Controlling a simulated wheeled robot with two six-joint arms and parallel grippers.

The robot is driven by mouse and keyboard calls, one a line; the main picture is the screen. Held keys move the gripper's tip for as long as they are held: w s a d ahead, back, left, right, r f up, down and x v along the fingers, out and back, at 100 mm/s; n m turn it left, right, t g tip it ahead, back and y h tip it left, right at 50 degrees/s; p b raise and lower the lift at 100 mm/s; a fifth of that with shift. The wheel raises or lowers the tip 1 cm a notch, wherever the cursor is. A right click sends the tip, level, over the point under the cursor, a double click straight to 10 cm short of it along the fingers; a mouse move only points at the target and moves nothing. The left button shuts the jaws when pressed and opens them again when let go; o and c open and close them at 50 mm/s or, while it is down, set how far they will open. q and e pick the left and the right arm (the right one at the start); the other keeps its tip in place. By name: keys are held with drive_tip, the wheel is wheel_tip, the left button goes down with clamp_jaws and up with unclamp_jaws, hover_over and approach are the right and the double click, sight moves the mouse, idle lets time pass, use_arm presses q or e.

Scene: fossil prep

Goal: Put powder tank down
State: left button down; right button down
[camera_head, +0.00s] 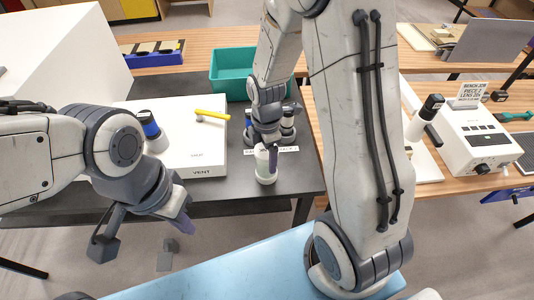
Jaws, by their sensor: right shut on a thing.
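The powder tank (264,175) is a pale whitish-green cylinder near the front right edge of the dark bench. My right gripper (268,150) reaches down from above and is shut on its upper part, partly hiding it. The tank looks upright. I cannot tell whether its base touches the bench. My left gripper (180,222) hangs in front of the bench, apart from the tank.
A white vent box (206,160) with a yellow-handled tool (212,114) stands left of the tank. Dark-capped jars (287,130) and a label strip (287,149) sit close behind it. A teal bin (232,84) is further back. Bare dark bench (300,178) lies right of the tank.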

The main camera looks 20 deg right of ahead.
unclamp_jaws()
drive_tip(key=shift+r, duration=0.35)
wheel_tip(320, 180, up, 11)
drive_tip(key=shift+a+r+b, duration=0.1)
drive_tip(key=shift+r+b, duration=0.05)
drive_tip(key=shift+b, duration=0.45)
drive_tip(key=s+a+m, duration=0.5)
drive_tip(key=s+a, duration=0.1)
drive_tip(key=s, duration=0.3)
drive_tip(key=s+a+m+y, duration=0.1)
drive_tip(key=s+a+m, duration=0.5)
drive_tip(key=s, duration=0.3)
drive_tip(key=shift+a+r, duration=0.15)
drive_tip(key=shift+r, duration=0.05)
drive_tip(key=shift+s, duration=0.1)
wheel_tip(320, 180, down, 8)
drive_tip(key=b, duration=0.8)
